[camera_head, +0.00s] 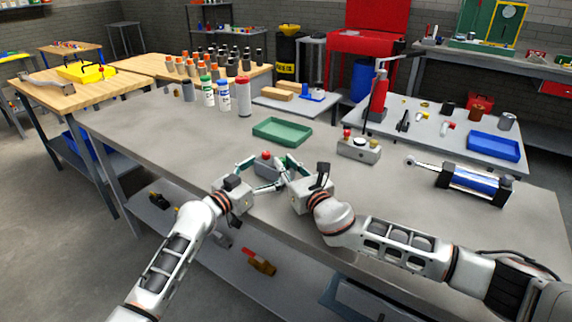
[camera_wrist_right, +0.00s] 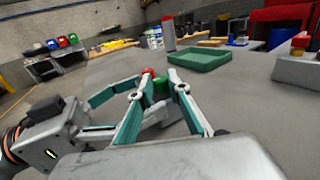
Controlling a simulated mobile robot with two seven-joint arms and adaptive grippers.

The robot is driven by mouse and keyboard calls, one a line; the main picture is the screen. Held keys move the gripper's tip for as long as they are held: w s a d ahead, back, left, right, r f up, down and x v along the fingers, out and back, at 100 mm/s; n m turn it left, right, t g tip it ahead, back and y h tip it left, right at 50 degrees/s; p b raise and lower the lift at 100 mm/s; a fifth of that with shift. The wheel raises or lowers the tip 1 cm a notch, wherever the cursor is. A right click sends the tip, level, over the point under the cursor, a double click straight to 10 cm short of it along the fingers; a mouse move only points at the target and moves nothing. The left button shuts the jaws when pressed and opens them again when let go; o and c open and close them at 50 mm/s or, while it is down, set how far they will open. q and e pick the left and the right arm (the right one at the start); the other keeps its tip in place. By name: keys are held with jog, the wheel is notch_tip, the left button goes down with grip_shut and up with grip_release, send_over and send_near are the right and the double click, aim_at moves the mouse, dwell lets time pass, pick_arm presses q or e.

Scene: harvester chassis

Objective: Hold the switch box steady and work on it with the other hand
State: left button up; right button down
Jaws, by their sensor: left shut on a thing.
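A small grey switch box (camera_head: 266,168) with a red button on top sits near the front edge of the grey bench. In the right wrist view its red button (camera_wrist_right: 148,73) and a green button (camera_wrist_right: 160,86) show. My left gripper (camera_head: 257,171) is shut on the box from the left side. My right gripper (camera_head: 287,167) is at the box's right side. In the right wrist view its fingers (camera_wrist_right: 155,88) stand apart, with the green button seen between them. Whether they touch it is unclear. The lower part of the box is mostly hidden by the fingers.
A green tray (camera_head: 282,131) lies behind the box. A second button box (camera_head: 358,150) stands to the right, with a blue and silver cylinder (camera_head: 474,184) farther right. Several bottles (camera_head: 224,95) stand at the back left. The bench is bare left of my grippers.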

jog(key=shift+w+d, duration=0.1)
jog(key=shift+d, duration=0.05)
jog(key=shift+d+r+n+g+y, duration=0.1)
jog(key=shift+n+g+y, duration=0.3)
jog(key=shift+n+y, duration=0.3)
jog(key=shift+w+r+n+g+y, duration=0.2)
jog(key=shift+n+g+y, duration=0.25)
jog(key=shift+y, duration=0.45)
pick_arm(q)
jog(key=shift+f, duration=0.1)
pick_arm(e)
jog(key=shift+f+n+g+y, duration=0.1)
jog(key=shift+n+g+y, duration=0.15)
jog(key=shift+n+y, duration=0.15)
jog(key=shift+s, duration=0.1)
jog(key=c, duration=1.9)
grip_release()
jog(key=shift+f, duration=0.1)
jog(key=shift+d, duration=0.1)
